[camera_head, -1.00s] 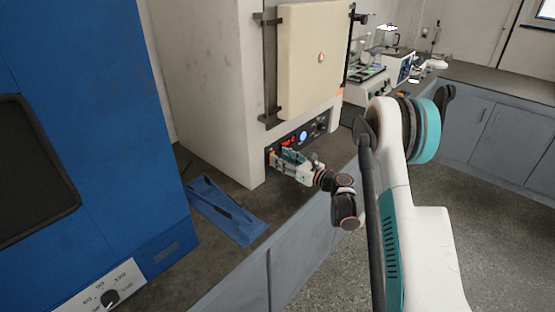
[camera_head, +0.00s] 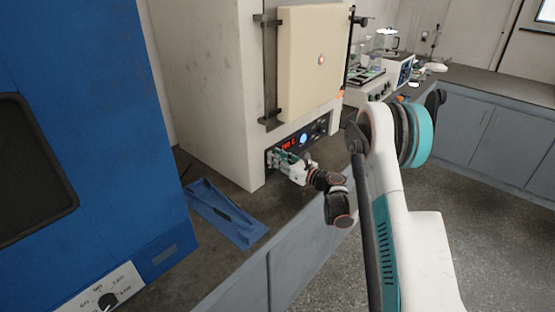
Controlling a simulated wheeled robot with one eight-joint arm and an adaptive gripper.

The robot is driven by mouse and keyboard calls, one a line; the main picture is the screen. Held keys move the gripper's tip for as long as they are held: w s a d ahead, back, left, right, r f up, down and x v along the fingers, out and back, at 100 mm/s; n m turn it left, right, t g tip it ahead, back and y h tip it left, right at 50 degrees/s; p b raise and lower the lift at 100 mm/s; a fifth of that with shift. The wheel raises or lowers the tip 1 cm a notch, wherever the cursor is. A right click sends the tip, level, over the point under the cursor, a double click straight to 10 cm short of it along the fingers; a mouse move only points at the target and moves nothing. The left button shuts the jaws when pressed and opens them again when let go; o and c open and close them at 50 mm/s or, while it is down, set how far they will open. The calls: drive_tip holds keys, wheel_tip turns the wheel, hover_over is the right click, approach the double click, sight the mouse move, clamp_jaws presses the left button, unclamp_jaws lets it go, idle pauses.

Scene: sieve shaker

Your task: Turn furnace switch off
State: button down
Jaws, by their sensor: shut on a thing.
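The furnace (camera_head: 205,85) is a tall cream box with a cream door (camera_head: 312,65) that is closed. Its black control panel (camera_head: 318,128) below the door shows a lit red display (camera_head: 288,144) and a blue round light (camera_head: 303,138). My gripper (camera_head: 274,158) is at the lower left end of the panel, below the red display. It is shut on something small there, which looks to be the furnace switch. The switch itself is hidden by the fingers, so its position cannot be told.
A blue tray-like holder (camera_head: 225,212) lies on the dark counter left of my gripper. A large blue oven (camera_head: 95,130) with a dial stands at the left. Lab devices (camera_head: 380,80) stand on the counter beyond the furnace. The floor at right is clear.

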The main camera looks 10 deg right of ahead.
drive_tip(key=shift+f+t+y+b, duration=0.3)
drive_tip(key=shift+f+t+b, duration=0.15)
drive_tip(key=shift+b, duration=0.45)
drive_tip(key=shift+s+d+t+y, duration=0.2)
drive_tip(key=shift+t+y, duration=0.5)
drive_tip(key=shift+t, duration=0.25)
drive_tip(key=c, duration=1.4)
unclamp_jaws()
